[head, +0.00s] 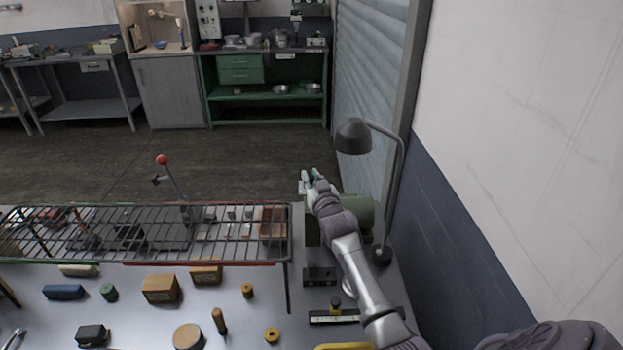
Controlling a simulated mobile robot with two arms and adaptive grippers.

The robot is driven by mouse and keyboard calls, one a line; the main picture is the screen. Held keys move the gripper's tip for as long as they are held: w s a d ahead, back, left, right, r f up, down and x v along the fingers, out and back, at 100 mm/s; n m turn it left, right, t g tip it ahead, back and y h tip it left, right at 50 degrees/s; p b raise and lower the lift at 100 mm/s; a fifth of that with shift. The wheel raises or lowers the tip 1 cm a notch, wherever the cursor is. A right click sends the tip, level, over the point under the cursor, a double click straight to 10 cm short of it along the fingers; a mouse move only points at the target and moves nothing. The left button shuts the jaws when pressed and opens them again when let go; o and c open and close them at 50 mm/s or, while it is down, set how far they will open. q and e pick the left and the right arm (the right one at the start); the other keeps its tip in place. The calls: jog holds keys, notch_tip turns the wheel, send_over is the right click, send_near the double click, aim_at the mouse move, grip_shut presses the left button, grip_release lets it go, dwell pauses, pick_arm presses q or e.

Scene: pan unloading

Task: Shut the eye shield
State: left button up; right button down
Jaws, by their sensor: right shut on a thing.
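A green machine (360,214), which looks like a bench grinder, stands at the right end of the table behind the wire rack. A small pale plate, apparently its eye shield (302,188), shows at the machine's far left side. My right gripper (309,175) reaches over the machine from the front right and is shut on the shield's edge. The fingers and my wrist hide most of the shield, so its tilt is hard to tell. My left gripper is not in view.
A grey desk lamp (354,136) stands close on the right of my arm. A black wire rack (150,262) spans the table's left. Wooden blocks (161,289) and small parts lie in front. A red-knobbed lever (162,160) rises behind the rack.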

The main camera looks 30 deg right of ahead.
jog(key=shift+w+r+g+p, duration=0.15)
jog(key=shift+g+p, duration=0.35)
jog(key=shift+p, duration=1)
jog(key=shift+d+y+p, duration=0.1)
jog(key=shift+y+p, duration=0.2)
jog(key=shift+f, duration=0.45)
jog(key=c, duration=1.1)
grip_release()
jog(key=shift+o, duration=0.2)
jog(key=v, duration=1.2)
jog(key=shift+r, duration=0.25)
jog(key=shift+w, duration=0.1)
